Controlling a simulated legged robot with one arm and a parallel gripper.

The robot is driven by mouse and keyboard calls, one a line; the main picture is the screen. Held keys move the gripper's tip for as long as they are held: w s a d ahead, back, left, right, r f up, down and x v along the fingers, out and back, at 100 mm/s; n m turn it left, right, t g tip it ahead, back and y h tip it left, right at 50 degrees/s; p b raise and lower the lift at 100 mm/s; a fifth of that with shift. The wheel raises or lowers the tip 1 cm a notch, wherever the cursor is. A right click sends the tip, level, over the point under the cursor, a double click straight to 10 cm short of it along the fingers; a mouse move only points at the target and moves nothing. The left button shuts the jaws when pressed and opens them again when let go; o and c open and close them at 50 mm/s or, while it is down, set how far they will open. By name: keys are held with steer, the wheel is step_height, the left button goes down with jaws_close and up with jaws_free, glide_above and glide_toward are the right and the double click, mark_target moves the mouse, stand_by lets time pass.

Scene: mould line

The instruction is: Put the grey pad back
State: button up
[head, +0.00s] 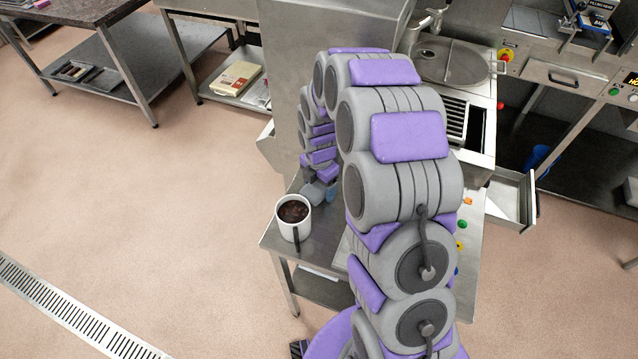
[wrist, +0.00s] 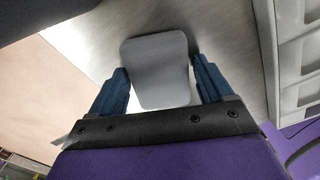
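The grey pad (wrist: 156,72) is a flat, rounded plate in the wrist view. It shows between and just ahead of the two blue fingers of my gripper (wrist: 162,85). The fingers stand wide apart, one on each side of the pad. A narrow gap shows on the right; the left finger looks very close to the pad's edge, and I cannot tell whether it touches. The pad appears to lie over a brushed steel surface (wrist: 85,45). In the head view my gripper (head: 320,192) is low over the steel table, partly hidden by my arm; the pad is not clear there.
A white mug (head: 294,219) with dark contents stands at the table's left corner, close to my gripper. A tall steel housing (head: 285,100) rises behind. Small coloured pieces (head: 462,224) lie right of my arm. A pale compartmented part (wrist: 300,70) edges the wrist view's right.

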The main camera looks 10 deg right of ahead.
mark_target(317, 187)
steer(key=shift+o, duration=1)
steer(key=shift+a, duration=0.5)
steer(key=shift+d+r, duration=0.1)
steer(key=shift+r, duration=0.55)
step_height(317, 187, up, 10)
steer(key=p, duration=0.2)
steer(key=s+r+m, duration=0.5)
steer(key=s, duration=0.3)
steer(key=s+r+m, duration=0.5)
steer(key=s+m, duration=0.1)
steer(key=s, duration=0.2)
steer(key=s+r+m+g, duration=0.1)
steer(key=s+r+m, duration=0.1)
steer(key=s+m, duration=1.1)
steer(key=s, duration=0.5)
steer(key=shift+s+g, duration=0.15)
steer(key=shift+g, duration=0.25)
